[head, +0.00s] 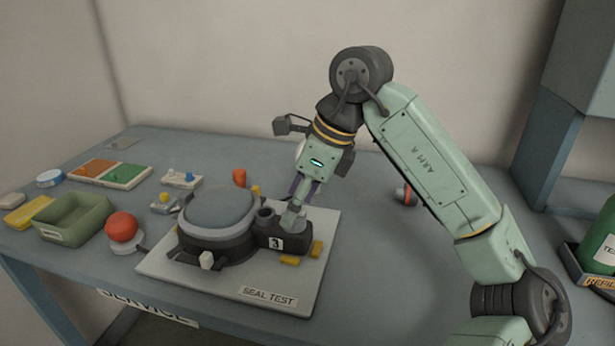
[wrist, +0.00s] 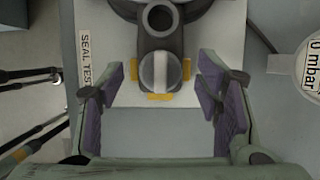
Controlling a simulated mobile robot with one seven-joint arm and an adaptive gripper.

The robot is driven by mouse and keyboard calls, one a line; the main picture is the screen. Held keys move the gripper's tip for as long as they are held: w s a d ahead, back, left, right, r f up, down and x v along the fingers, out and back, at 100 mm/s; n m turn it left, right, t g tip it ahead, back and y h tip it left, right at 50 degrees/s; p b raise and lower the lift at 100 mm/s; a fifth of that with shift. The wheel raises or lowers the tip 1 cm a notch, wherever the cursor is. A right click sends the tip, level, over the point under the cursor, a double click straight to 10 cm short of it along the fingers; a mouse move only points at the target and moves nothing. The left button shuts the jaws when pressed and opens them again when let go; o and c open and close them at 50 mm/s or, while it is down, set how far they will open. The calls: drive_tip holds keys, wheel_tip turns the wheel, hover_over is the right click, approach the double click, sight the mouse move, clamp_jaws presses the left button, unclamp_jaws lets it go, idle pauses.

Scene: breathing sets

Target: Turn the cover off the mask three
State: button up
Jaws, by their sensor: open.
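Mask three (head: 232,238) is dark, with a grey round visor and a "3" label on its snout. It sits on a white "SEAL TEST" board (head: 180,275). The wrist view shows its dark snout (wrist: 160,40) from above. The cover (wrist: 160,73) there is a round grey cap with a pale raised bar, at the snout's end. My gripper (head: 298,205) is above the snout, pointing down, and largely hides the cover in the head view. In the wrist view my gripper (wrist: 162,88) is open. Its purple-padded fingers stand either side of the cover with clear gaps.
Yellow blocks (wrist: 160,97) flank the snout on the board. Left on the table are a green tray (head: 75,232), a red ball (head: 122,226) on a stand and an orange-green panel (head: 108,173). A green bottle (head: 598,245) stands far right. A gauge (wrist: 308,62) marked "0 mbar" lies right.

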drive_tip(key=shift+x, duration=1.1)
drive_tip(key=shift+c, duration=0.6)
drive_tip(key=c, duration=1)
drive_tip(key=n+g, duration=0.1)
drive_tip(key=n, duration=0.3)
drive_tip(key=shift+n+g, duration=0.4)
drive_tip(key=shift+r+n+g+p, duration=0.1)
drive_tip(key=shift+n+g+p, duration=0.25)
drive_tip(key=shift+n, duration=0.15)
drive_tip(key=n+p, duration=0.1)
drive_tip(key=n, duration=0.1)
drive_tip(key=shift+n+g, duration=0.3)
drive_tip(key=shift+g, duration=0.05)
drive_tip(key=shift+n+p, duration=0.5)
drive_tip(key=shift+n, duration=0.1)
drive_tip(key=shift+h, duration=0.3)
